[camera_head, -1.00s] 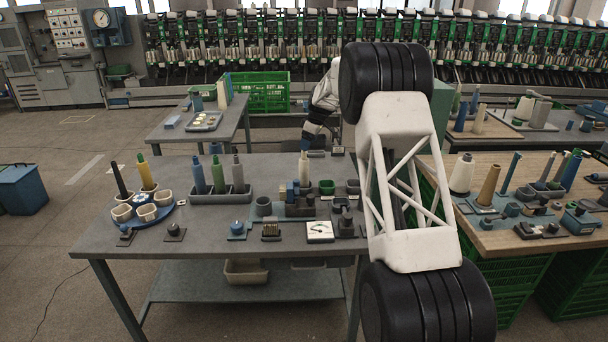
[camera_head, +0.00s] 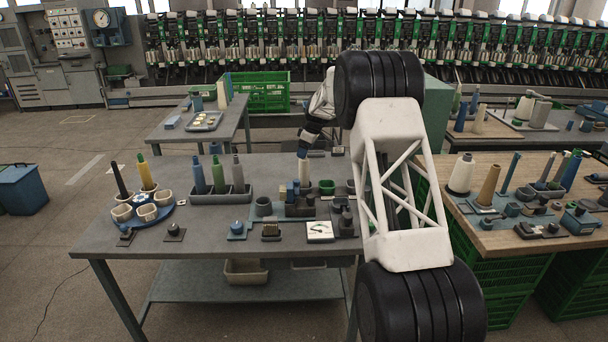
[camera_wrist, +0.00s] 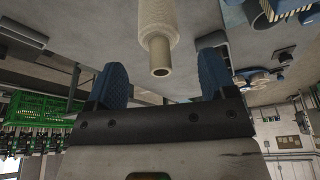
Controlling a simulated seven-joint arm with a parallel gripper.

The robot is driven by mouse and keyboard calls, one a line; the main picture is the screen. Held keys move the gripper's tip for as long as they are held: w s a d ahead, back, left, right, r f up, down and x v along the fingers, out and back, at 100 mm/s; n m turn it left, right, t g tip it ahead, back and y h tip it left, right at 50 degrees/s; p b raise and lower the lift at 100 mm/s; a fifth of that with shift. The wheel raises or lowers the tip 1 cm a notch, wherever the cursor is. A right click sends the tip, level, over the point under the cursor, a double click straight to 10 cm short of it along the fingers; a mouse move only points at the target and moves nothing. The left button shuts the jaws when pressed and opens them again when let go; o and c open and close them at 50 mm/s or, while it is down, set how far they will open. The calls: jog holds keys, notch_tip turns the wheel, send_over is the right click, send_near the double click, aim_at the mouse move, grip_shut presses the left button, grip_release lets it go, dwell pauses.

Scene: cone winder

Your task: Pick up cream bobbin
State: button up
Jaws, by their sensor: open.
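The cream bobbin (camera_head: 303,170) stands upright on the main table, at the back of a grey-blue fixture. In the wrist view the cream bobbin (camera_wrist: 157,25) comes in from the top edge, its narrow hollow end pointing between my fingers. My gripper (camera_head: 305,148) is just above the bobbin's top in the head view, small and partly hard to make out. In the wrist view my gripper (camera_wrist: 163,66) is open, with one blue finger on each side of the bobbin's line and clear gaps. Nothing is held.
A grey rack (camera_head: 221,196) with several bobbins stands left of the fixture. A blue round tray (camera_head: 169,213) with cups and two tall bobbins is further left. Dark and green cups (camera_head: 327,187) stand close right of the bobbin.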

jog(key=shift+x, duration=1.9)
jog(key=c, duration=0.9)
jog(key=shift+r, duration=5.15)
